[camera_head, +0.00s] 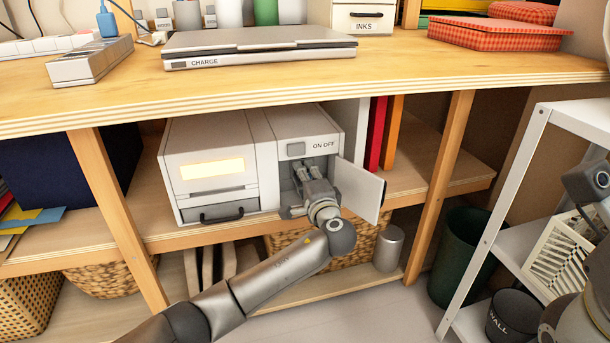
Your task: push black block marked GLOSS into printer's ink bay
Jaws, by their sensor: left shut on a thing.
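The white printer (216,150) stands on the shelf under the desk. Its ink bay (287,180) is at the right of its front, below the ON OFF button, and the bay's door (360,190) is swung open to the right. My left gripper (308,172) reaches into the bay from the front, its fingers inside the opening. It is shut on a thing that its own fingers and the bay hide. I cannot make out the black block marked GLOSS or its lettering.
The open door stands close to the right of my left wrist. Red and orange binders (376,133) stand behind it. The desk edge (250,103) passes above the printer. A wooden post (118,215) is at left, another (440,180) at right. A white rack (520,190) stands far right.

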